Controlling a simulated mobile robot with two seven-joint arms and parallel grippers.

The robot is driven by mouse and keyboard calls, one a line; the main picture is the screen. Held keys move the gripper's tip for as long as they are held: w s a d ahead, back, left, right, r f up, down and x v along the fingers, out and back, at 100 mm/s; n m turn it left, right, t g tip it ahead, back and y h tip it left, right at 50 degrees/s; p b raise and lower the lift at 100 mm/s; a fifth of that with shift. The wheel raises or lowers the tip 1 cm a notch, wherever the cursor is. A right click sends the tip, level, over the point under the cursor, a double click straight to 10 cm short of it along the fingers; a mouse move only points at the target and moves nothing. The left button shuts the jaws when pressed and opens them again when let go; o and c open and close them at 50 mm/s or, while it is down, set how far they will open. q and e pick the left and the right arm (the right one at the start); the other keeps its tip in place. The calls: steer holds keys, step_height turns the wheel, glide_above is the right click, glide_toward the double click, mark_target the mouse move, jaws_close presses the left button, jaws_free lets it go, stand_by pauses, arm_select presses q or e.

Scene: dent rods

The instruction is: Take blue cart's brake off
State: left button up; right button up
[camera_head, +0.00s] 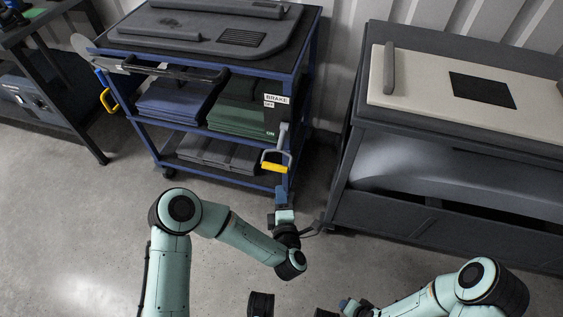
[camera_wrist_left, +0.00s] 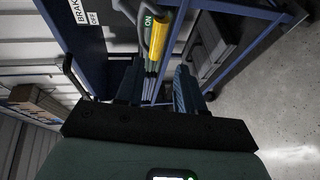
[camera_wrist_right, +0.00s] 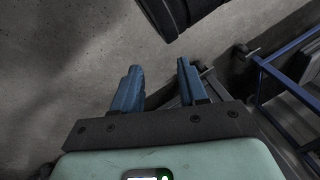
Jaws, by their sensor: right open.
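The blue cart (camera_head: 145,128) stands at the back left with its brake lever on its right end. The lever hangs down past the ON label and ends in a yellow handle (camera_head: 274,167). The BRAKE and OFF labels (camera_head: 276,100) sit higher on that end. My left gripper (camera_head: 281,194) is open just below the yellow handle. In the left wrist view the handle (camera_wrist_left: 161,40) lies beyond the gap between my left fingers (camera_wrist_left: 158,88), apart from them as far as I can tell. My right gripper (camera_wrist_right: 158,85) is open and empty over the floor.
A dark cart with a beige panel (camera_head: 425,75) stands close on the right, leaving a narrow gap. A yellow handle (camera_head: 108,100) is at the blue cart's left end. A dark bench (camera_head: 45,75) is at far left. Open floor (camera_head: 90,215) lies in front.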

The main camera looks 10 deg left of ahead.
mark_target(276, 170)
arm_select(q)
steer(key=b+x, duration=0.3)
steer(key=x, duration=0.9)
steer(key=shift+a+r, duration=0.1)
steer(key=shift+r, duration=0.05)
steer(key=shift+w+a, duration=0.2)
steer(key=shift+w, duration=0.45)
arm_select(e)
steer(key=s+d+f+g, duration=0.1)
steer(key=s+f+g, duration=0.1)
steer(key=s+f, duration=0.3)
steer(key=shift+d+f, duration=0.2)
steer(key=shift+f, duration=0.25)
steer(key=shift+s, duration=0.1)
arm_select(q)
jaws_close()
